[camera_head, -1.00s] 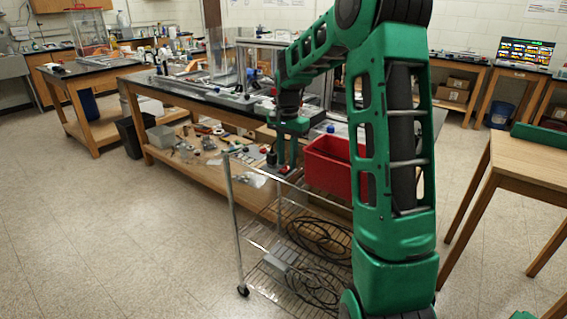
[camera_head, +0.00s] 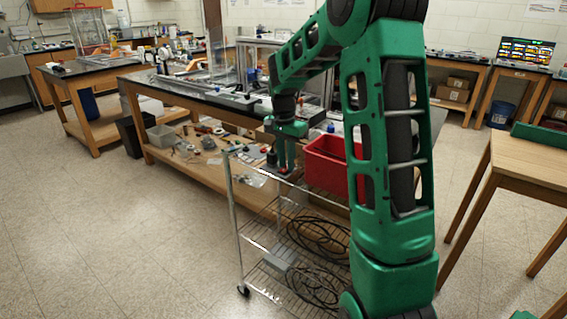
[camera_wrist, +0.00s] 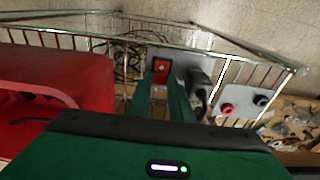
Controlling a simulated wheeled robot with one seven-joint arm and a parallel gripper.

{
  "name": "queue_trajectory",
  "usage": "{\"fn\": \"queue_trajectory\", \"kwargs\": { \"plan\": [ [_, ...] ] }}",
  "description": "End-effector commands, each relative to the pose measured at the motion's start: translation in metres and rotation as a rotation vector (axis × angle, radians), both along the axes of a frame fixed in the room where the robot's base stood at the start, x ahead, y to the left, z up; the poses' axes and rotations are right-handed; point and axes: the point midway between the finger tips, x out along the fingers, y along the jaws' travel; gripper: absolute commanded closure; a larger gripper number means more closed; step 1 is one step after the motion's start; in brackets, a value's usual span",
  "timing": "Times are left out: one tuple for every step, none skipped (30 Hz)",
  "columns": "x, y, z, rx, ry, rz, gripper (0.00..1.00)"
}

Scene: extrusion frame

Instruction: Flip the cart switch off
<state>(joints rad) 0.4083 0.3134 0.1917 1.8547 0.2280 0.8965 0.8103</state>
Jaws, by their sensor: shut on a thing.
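The wire cart (camera_head: 232,200) stands in front of the bench. On its upper shelf, in the wrist view, a red switch (camera_wrist: 161,70) sits on a grey plate beside a dark grey box-shaped part (camera_wrist: 198,76). My gripper (camera_wrist: 160,86) reaches down over the shelf, its two green fingers on either side of the red switch and shut on it. In the head view my gripper (camera_head: 284,168) is small beside the red bin (camera_head: 328,168), and the switch is mostly hidden there. I cannot tell which way the switch is set.
The red bin stands close to the left of my fingers in the wrist view. To the right, a grey plate (camera_wrist: 240,106) carries a red and a black knob. Black cables (camera_head: 318,238) lie on lower shelves. A wooden table (camera_head: 530,165) is at right; floor at left is clear.

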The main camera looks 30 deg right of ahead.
Motion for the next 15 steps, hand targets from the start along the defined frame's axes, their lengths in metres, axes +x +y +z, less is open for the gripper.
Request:
{"fn": "queue_trajectory", "kwargs": {
  "plan": [
    [-0.0014, 0.0018, 0.0002, -0.014, -0.002, 0.002, 1.0],
    [-0.0014, 0.0019, 0.0003, -0.023, -0.005, 0.002, 1.0],
    [-0.0017, 0.0017, 0.0003, -0.031, -0.009, 0.001, 1.0],
    [-0.0019, 0.0015, 0.0004, -0.036, -0.01, 0.0, 1.0],
    [-0.0021, 0.0014, 0.0005, -0.039, -0.011, 0.0, 1.0],
    [-0.0023, 0.0013, 0.0005, -0.042, -0.011, -0.001, 1.0],
    [-0.0023, 0.0011, 0.0005, -0.043, -0.011, -0.001, 1.0],
    [-0.0024, 0.001, 0.0005, -0.044, -0.012, -0.001, 1.0],
    [-0.0024, 0.0009, 0.0005, -0.043, -0.011, -0.001, 1.0],
    [-0.0024, 0.0009, 0.0005, -0.043, -0.011, -0.001, 1.0],
    [-0.0024, 0.0009, 0.0005, -0.043, -0.011, -0.001, 1.0],
    [-0.0024, 0.0009, 0.0005, -0.043, -0.012, -0.002, 1.0],
    [-0.0025, 0.0008, 0.0005, -0.043, -0.012, -0.002, 1.0],
    [-0.0025, 0.0008, 0.0004, -0.042, -0.011, -0.002, 1.0],
    [-0.0025, 0.0008, 0.0005, -0.042, -0.011, -0.002, 0.74]
  ]
}}
